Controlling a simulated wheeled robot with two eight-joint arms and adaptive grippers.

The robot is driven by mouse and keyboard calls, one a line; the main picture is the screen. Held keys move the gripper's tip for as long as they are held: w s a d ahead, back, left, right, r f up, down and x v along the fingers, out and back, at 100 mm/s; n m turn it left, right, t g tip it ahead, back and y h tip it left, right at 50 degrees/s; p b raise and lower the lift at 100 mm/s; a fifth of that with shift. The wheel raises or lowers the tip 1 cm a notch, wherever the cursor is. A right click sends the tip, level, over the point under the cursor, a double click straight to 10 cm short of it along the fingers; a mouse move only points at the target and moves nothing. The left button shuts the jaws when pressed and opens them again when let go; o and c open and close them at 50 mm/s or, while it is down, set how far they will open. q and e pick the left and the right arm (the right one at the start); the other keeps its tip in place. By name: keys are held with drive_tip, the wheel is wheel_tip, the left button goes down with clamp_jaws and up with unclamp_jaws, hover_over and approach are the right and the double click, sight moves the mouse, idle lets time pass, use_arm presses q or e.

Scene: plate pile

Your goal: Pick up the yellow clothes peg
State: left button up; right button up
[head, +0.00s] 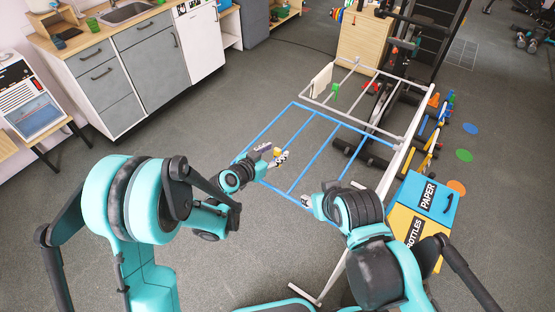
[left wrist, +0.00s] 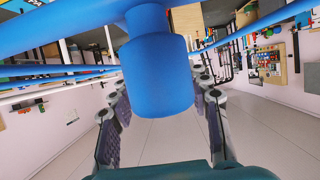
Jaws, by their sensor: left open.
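A small yellow thing, which looks like the yellow clothes peg (head: 277,152), shows in the head view at the blue rods of the drying rack (head: 310,110). My left gripper (head: 272,155) is right at it, its fingers apart on either side. In the left wrist view my left gripper (left wrist: 158,92) is open, with a large blue cylinder (left wrist: 157,75) on the rack between or just beyond the fingers.
The blue and yellow recycling bins (head: 425,200) stand at the right. Grey cabinets (head: 150,60) line the left. The floor between cabinets and rack is clear.

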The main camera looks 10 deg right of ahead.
use_arm(q)
drive_tip(key=shift+x, duration=1.2)
drive_tip(key=shift+a, duration=0.1)
drive_tip(key=c, duration=0.9)
drive_tip(key=shift+c, duration=0.2)
